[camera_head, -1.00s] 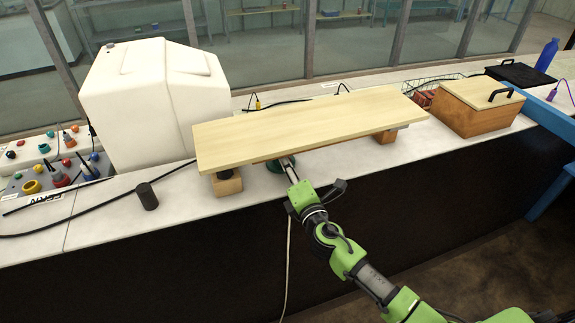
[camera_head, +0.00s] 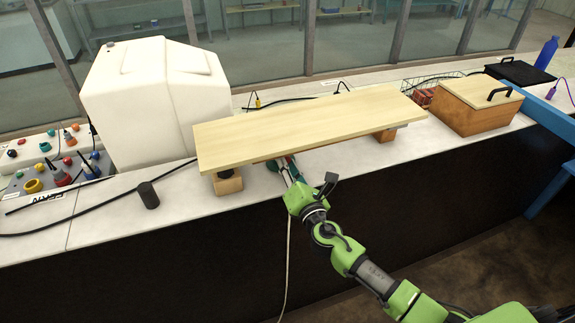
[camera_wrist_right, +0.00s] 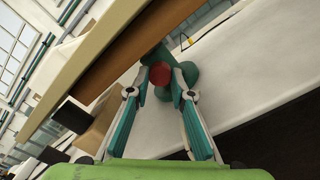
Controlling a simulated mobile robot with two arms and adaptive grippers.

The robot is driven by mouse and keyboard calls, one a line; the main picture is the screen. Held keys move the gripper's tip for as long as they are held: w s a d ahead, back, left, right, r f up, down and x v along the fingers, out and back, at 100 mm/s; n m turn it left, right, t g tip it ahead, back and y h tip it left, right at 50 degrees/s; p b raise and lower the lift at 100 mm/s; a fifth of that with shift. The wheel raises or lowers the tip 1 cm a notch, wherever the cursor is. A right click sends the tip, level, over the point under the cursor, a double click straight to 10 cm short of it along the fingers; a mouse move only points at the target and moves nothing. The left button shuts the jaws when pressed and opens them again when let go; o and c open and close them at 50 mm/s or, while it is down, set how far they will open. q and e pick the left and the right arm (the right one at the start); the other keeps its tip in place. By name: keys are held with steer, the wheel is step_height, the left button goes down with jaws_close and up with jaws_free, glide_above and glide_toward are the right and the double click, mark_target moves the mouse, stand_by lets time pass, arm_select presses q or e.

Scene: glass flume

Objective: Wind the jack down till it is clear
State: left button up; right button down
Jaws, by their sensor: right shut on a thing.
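A long pale wooden board (camera_head: 310,122) lies raised above the white counter, with a wooden block (camera_head: 228,184) under its left end and another block (camera_head: 385,135) under its right. The green jack (camera_head: 272,165) stands under the board's front edge, mostly hidden by it. In the right wrist view the jack (camera_wrist_right: 189,72) shows a round red knob (camera_wrist_right: 160,73) facing me. My right gripper (camera_head: 287,168) is shut on this knob, its fingertips (camera_wrist_right: 168,80) at either side of it. Whether the jack's top touches the board is hidden. My left gripper is not in view.
A large white tank (camera_head: 150,105) stands behind left. A lidded wooden box (camera_head: 475,105) stands to the right. The counter's front edge runs just below the jack.

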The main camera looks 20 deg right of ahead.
steer(key=shift+f, duration=0.15)
steer(key=c, duration=1.8)
jaws_free()
steer(key=shift+s, duration=0.15)
steer(key=shift+s+d, duration=0.15)
steer(key=shift+s, duration=3.75)
